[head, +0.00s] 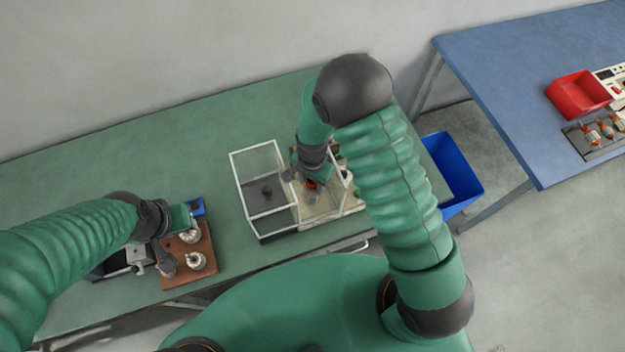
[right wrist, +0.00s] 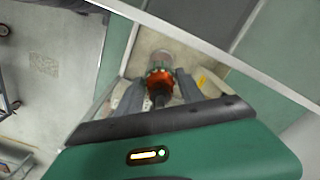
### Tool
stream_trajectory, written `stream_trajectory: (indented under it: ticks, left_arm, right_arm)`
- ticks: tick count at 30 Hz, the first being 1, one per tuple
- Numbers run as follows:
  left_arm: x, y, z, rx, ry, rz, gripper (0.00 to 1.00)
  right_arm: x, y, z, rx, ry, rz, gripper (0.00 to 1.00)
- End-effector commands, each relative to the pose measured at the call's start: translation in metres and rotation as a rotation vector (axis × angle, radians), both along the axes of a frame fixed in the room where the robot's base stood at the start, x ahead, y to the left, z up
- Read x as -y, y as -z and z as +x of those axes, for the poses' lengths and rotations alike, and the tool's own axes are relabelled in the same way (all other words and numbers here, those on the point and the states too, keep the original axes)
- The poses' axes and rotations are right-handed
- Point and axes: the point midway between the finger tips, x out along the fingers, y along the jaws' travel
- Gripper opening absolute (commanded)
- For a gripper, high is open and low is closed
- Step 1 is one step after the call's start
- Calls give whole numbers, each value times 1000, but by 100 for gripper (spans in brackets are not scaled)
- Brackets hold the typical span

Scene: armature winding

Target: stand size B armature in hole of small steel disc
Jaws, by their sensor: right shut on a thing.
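My right gripper (head: 311,184) is inside the right part of a clear white-framed enclosure (head: 258,151). It is shut on an armature, which shows best in the right wrist view (right wrist: 158,76), with an orange-red band, a dark shaft toward me and a greyish far end. My right gripper's fingers (right wrist: 160,90) lie on both sides of the shaft. I cannot read the armature's size, nor make out a small steel disc or its hole. My left gripper (head: 162,263) is low beside a brown board (head: 179,276); its finger opening is unclear.
Two pale round parts (head: 196,261) sit on the brown board, near a small blue thing (head: 197,207). The enclosure's frame bars are close around my right gripper. A blue bin (head: 452,172) and a blue table (head: 535,75) with a red bin (head: 578,97) are right.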

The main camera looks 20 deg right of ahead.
Motion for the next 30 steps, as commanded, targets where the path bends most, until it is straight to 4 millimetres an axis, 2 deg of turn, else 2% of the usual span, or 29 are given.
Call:
stream_trajectory:
  ticks: [30]
  left_arm:
    - [0,16,0,0,0,0,36]
  right_arm:
    - [-6,25,0,1,0,0,0]
